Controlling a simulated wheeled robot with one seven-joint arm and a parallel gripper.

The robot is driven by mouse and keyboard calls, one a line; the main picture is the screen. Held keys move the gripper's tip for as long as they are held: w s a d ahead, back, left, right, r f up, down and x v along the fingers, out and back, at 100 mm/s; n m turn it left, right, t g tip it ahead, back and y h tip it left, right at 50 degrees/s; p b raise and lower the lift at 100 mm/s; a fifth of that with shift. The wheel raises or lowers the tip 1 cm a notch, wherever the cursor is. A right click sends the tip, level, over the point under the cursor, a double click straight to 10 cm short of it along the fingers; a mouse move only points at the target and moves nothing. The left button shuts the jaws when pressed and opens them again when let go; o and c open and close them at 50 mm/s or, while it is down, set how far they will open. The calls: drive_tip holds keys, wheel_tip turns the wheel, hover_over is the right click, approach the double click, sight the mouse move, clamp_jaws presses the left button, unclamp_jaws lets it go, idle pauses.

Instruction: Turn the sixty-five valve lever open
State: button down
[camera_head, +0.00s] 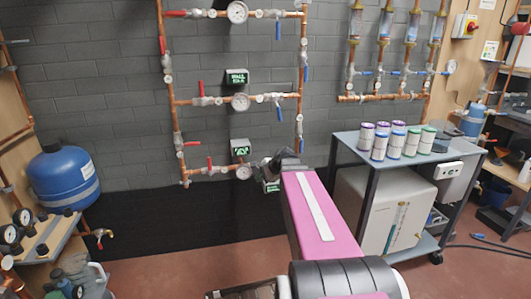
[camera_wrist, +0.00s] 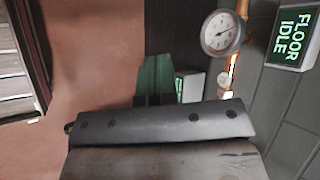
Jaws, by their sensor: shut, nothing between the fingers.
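Copper pipes with valves run up the grey brick wall in the head view. Red levers sit at the top left (camera_head: 175,13), middle row (camera_head: 201,88), lower left (camera_head: 192,143) and bottom row (camera_head: 209,161). The middle and bottom-row ones stand upright; the others lie level. Blue levers hang at the right (camera_head: 278,30), (camera_head: 279,110). I cannot read "sixty-five" on any sign. My gripper (camera_head: 274,163) is shut and empty, right of the bottom gauge (camera_head: 243,172). That gauge also shows in the wrist view (camera_wrist: 222,33), beside a FLOOR IDLE display (camera_wrist: 294,37).
A WALL display (camera_head: 237,76) hangs above the middle gauge (camera_head: 240,102). Another small display (camera_head: 271,187) is partly hidden behind my gripper. A cart (camera_head: 350,139) with several canisters stands to the right, and a blue tank (camera_head: 63,178) to the left. Floor (camera_head: 190,265) is clear between.

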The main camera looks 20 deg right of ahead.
wheel_tip(320, 180, down, 3)
drive_tip(key=w+n+g+h, duration=0.1)
drive_tip(key=n+g+h, duration=0.1)
drive_tip(key=n+h, duration=1.4)
drive_tip(key=h, duration=1)
approach(278, 109)
drive_tip(key=a+f, duration=0.5)
drive_tip(key=a, duration=0.1)
drive_tip(key=x, duration=1.3)
drive_tip(key=shift+s+d+r, duration=0.2)
drive_tip(key=shift+d+r, duration=0.2)
drive_tip(key=shift+r, duration=0.05)
